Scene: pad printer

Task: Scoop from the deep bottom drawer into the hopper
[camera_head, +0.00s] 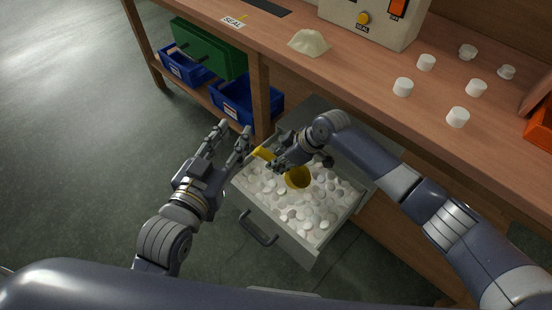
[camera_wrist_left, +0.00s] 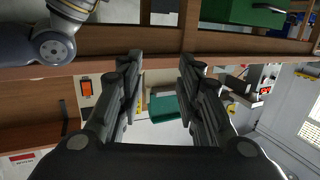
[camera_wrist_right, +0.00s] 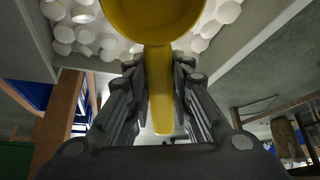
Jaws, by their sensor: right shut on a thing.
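The deep bottom drawer (camera_head: 308,255) is pulled out under the bench and holds many white round caps (camera_head: 310,210). My right gripper (camera_head: 280,163) is over the drawer, shut on the handle of a yellow scoop (camera_head: 298,178). In the right wrist view the scoop (camera_wrist_right: 155,18) has its handle between the fingers and its bowl above the caps. The fingers hide part of the scoop in the head view. My left gripper (camera_head: 230,138) is open and empty, left of the drawer. No hopper can be made out for certain.
The wooden bench (camera_head: 350,70) carries several white cylinders (camera_head: 403,87), a pale bag-like heap (camera_head: 309,42) and a control box (camera_head: 370,18). Blue bins (camera_head: 245,104) and a green box (camera_head: 208,48) are on the lower shelf. The floor at left is free.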

